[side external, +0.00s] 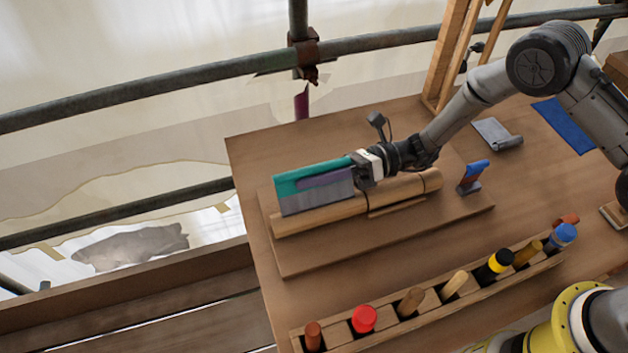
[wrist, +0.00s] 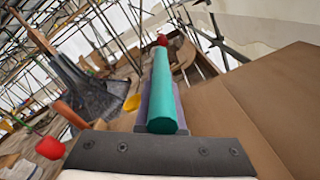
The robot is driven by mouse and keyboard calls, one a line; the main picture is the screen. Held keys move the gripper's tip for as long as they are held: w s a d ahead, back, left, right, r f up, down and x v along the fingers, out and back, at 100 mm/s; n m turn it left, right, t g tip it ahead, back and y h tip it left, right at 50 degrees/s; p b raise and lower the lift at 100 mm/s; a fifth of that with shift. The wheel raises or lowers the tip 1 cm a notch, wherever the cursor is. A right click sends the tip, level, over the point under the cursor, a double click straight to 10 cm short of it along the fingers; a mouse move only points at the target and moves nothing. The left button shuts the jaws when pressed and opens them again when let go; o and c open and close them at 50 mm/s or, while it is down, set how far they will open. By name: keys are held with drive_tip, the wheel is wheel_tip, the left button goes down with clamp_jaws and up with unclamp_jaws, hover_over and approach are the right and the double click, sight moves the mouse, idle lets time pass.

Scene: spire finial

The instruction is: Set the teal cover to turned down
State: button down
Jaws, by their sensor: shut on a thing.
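The teal cover (side external: 312,172) is a long strip along the top edge of an upright panel, with a purple part (side external: 325,180) and a grey lower face (side external: 318,196). The panel stands over a round wooden bar (side external: 320,216); whether it touches the bar is unclear. My gripper (side external: 362,169) is shut on the right end of the teal cover's piece; the fingers hide the exact contact.
The bar lies on a wooden board (side external: 380,237) on the table. A rack (side external: 430,314) with several handled tools stands in front. A small blue-topped block (side external: 472,178) stands right of the bar. A grey piece (side external: 497,134) and a blue sheet (side external: 565,124) lie behind.

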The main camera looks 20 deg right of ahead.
sight(307, 176)
drive_tip(key=w+m, duration=0.2)
drive_tip(key=m, duration=0.1)
drive_tip(key=shift+w+f+m, duration=0.2)
drive_tip(key=shift+f+m, duration=0.1)
drive_tip(key=shift+m, duration=0.45)
drive_tip(key=shift+w+f+m, duration=0.15)
drive_tip(key=shift+f+m, duration=0.1)
drive_tip(key=shift+m, duration=0.5)
drive_tip(key=c, duration=1.1)
unclamp_jaws()
drive_tip(key=shift+o, duration=0.9)
drive_tip(key=shift+f, duration=0.15)
drive_tip(key=shift+s+f, duration=0.1)
drive_tip(key=shift+f, duration=0.05)
drive_tip(key=shift+d, duration=0.1)
drive_tip(key=d, duration=1.3)
drive_tip(key=shift+d, duration=0.35)
